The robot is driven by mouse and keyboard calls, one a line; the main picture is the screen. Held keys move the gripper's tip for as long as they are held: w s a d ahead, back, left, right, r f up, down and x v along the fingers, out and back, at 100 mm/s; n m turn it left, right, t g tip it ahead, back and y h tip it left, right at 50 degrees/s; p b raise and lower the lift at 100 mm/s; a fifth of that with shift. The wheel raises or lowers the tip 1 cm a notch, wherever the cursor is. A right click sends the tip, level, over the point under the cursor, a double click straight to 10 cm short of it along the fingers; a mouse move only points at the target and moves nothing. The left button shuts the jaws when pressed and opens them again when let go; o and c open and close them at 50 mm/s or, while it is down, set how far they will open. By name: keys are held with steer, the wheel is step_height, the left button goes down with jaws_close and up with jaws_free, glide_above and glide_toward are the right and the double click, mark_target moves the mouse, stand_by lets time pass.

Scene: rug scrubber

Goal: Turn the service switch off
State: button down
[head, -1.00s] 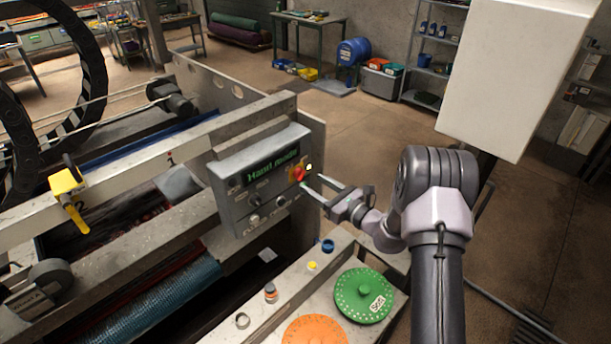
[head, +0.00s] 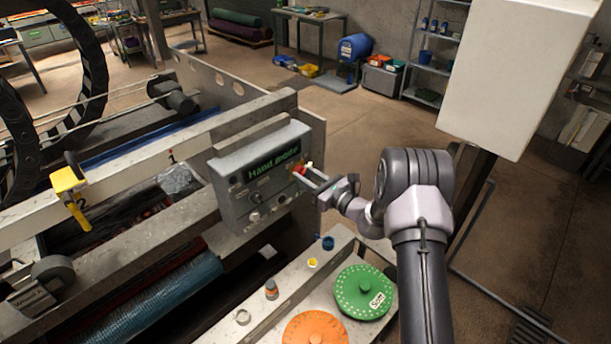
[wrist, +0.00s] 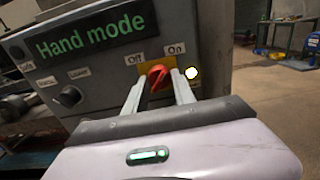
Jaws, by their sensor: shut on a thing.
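The service switch (wrist: 157,77) is a red rotary knob on a yellow plate, with "Off" at its upper left and "On" at its upper right in the wrist view. Its handle tilts toward "On". In the head view the gripper (head: 305,175) reaches the right end of the grey control box (head: 232,200) and partly hides the switch. The box display (wrist: 97,33) reads "Hand mode".
Other knobs (wrist: 69,96) sit left of the switch on the same panel. Below the box, a bench holds a green disc (head: 350,290), an orange disc (head: 315,328) and small caps. A yellow-handled tool (head: 70,190) hangs on the machine beam. Floor to the right is open.

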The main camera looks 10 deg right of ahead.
steer(key=shift+f+b, duration=0.1)
steer(key=shift+b, duration=0.25)
steer(key=n+b, duration=0.2)
steer(key=b, duration=0.1)
steer(key=n+b, duration=0.1)
steer(key=b, duration=0.2)
steer(key=shift+f+n, duration=0.3)
steer(key=shift+n, duration=0.1)
steer(key=n+b, duration=0.9)
steer(key=b, duration=0.9)
steer(key=shift+d+n, duration=0.1)
steer(key=shift+n, duration=0.2)
steer(key=n+b, duration=0.1)
steer(key=b, duration=0.1)
steer(key=n+b, duration=0.1)
steer(key=b, duration=0.1)
steer(key=shift+r, duration=0.25)
steer(key=shift+r+n+b, duration=0.25)
steer(key=shift+n+b, duration=0.15)
steer(key=shift+b, duration=0.1)
